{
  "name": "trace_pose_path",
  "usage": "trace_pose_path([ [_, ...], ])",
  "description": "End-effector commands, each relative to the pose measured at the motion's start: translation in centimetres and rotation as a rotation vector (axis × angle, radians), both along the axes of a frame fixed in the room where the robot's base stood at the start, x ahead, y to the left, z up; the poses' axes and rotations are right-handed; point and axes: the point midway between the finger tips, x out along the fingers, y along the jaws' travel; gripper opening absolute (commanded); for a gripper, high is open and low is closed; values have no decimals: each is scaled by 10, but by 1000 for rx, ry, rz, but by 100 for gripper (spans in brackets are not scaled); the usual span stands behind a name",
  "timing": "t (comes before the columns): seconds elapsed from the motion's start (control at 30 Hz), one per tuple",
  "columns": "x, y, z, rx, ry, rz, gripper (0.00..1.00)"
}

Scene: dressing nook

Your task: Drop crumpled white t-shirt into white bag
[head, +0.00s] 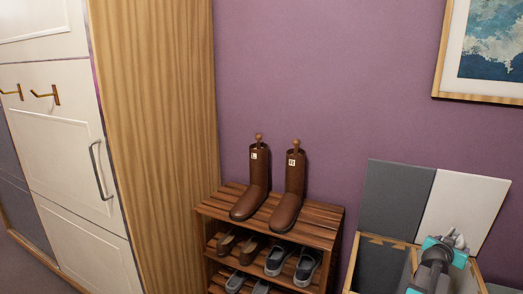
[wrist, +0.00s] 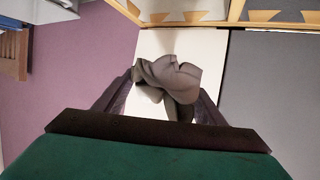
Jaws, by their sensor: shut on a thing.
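The crumpled white t-shirt (wrist: 172,75) looks greyish and is bunched between the two fingers of my gripper (wrist: 168,88) in the wrist view. In the head view my gripper (head: 446,248) is at the lower right, over the right half of a wooden-framed hamper, with a small part of the shirt (head: 455,238) showing at its tip. The white bag (head: 464,280) is the hamper's right compartment, mostly hidden by my arm. The wrist view shows a little of its white inside (wrist: 190,5) at the top edge.
The hamper's raised panels, one grey (head: 395,197) and one white (head: 465,208), stand behind its rim. A grey compartment (head: 382,266) lies left of the white one. A wooden shoe rack (head: 325,225) with brown boots (head: 290,195) stands further left, beside a wardrobe (head: 160,130).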

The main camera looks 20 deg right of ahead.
Motion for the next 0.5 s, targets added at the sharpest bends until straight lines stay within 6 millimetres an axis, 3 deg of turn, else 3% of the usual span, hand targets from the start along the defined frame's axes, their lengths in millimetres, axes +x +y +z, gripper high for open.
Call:
trace_pose_path([
  [0.1, -30, -13, -1, 0, 0, -43, 38],
  [0.2, -43, -19, -2, 0, 0, -62, 38],
  [0.5, -50, -21, -3, 0, 0, -72, 38],
])
